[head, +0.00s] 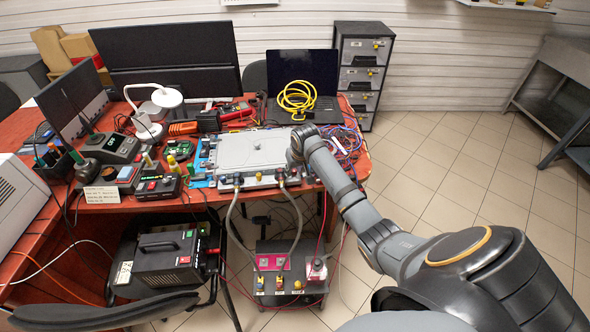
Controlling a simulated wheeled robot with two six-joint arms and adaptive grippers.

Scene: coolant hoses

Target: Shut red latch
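My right arm reaches in from the lower right. Its wrist is over the right front part of a flat grey plate unit (248,150) on the red table. My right gripper (291,164) is small, dark and partly hidden by the wrist, close to the unit's front edge; I cannot tell whether it is open or shut. Two grey hoses run from fittings on that edge, a left one (238,180) and a right one (281,176), down to a dark box (290,292) below. The red latch cannot be made out clearly; the right fitting looks reddish. My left gripper is not in view.
Tools and devices crowd the table's left side, with monitors (170,60) behind. A laptop (303,75) with a coiled yellow cable (297,97) stands at the back right, beside tangled wires (345,143). A black-and-grey machine (166,255) stands below left.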

